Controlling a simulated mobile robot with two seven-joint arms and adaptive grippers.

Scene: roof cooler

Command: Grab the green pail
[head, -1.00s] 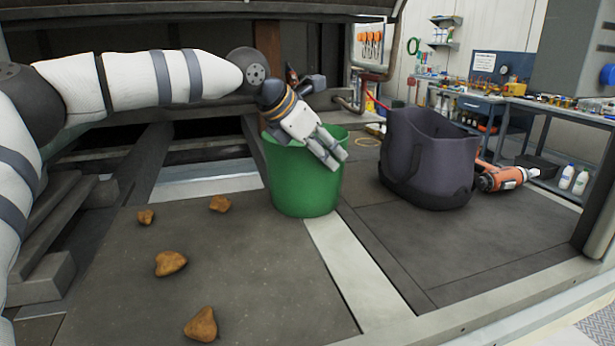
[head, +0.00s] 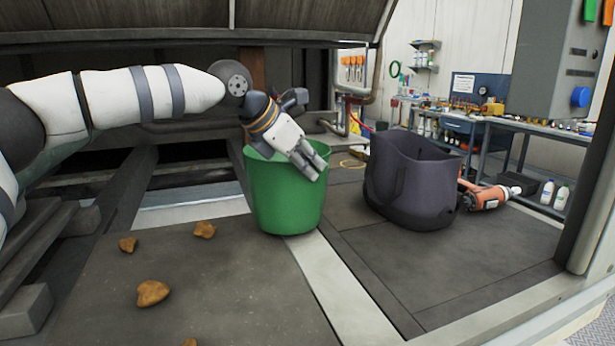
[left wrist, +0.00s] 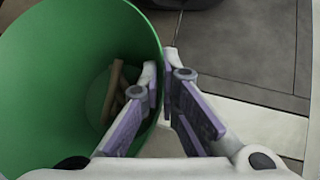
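The green pail (head: 283,205) stands upright on the dark floor panel, left of the dark bag, in the head view. My left gripper (head: 313,172) reaches over its right front rim from above. In the left wrist view, the pail (left wrist: 60,60) fills the left side. The fingers of my left gripper (left wrist: 161,85) are close together with the pail's rim between them, one inside and one outside. They look closed on the rim. A brown stick-like thing (left wrist: 113,92) lies inside the pail. My right gripper is not in view.
Several brown rocks (head: 152,293) lie on the floor panel at front left. A dark purple bag (head: 412,185) stands right of the pail, with an orange tool (head: 487,195) beside it. A dark raised cover (head: 180,20) hangs overhead. Floor in front of the bag is clear.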

